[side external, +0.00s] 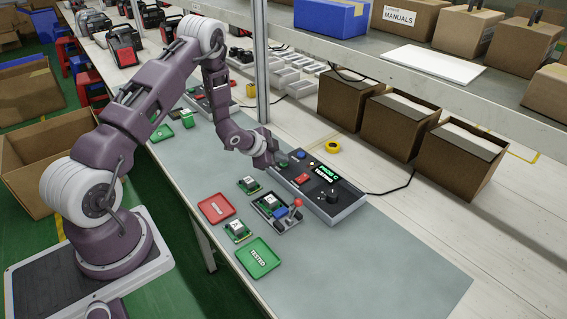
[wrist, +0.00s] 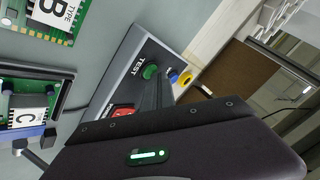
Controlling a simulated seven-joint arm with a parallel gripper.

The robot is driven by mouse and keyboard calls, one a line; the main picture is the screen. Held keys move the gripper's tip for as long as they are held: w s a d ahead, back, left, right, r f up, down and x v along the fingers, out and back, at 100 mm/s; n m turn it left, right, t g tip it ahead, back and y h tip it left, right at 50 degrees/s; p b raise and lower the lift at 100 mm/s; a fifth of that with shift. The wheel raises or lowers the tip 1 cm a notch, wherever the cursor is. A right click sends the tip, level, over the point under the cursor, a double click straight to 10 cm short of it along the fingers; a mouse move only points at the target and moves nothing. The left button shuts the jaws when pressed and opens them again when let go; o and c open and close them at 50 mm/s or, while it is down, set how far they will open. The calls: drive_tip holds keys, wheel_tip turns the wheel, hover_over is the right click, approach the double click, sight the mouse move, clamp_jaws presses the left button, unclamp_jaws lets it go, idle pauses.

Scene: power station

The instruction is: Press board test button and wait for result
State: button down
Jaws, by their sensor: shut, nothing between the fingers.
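The test box (side external: 348,208) stands on the grey mat, with a lit green screen (side external: 325,172) whose lower line reads TESTING. In the wrist view its green button (wrist: 150,72), beside the word TEST, shows just past my fingertips. My gripper (side external: 281,161) is shut and empty, fingers down at the box's left end; it also shows in the wrist view (wrist: 155,82). I cannot tell whether the tips touch the button. A board marked C (wrist: 28,116) sits in the fixture (side external: 290,224), which has a red-knobbed lever (side external: 298,202).
A red tray (side external: 216,208) and a green TESTED tray (side external: 258,258) lie on the mat. Loose boards (side external: 238,231) lie nearby, including one marked B (wrist: 52,14). A yellow tape roll (side external: 332,147), a shelf post (side external: 262,80) and brown boxes (side external: 391,128) stand behind.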

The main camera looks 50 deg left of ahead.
sight(281, 165)
drive_tip(key=shift+r, duration=0.1)
idle(0.3)
drive_tip(key=shift+r, duration=0.7)
drive_tip(key=shift+r, duration=2.5)
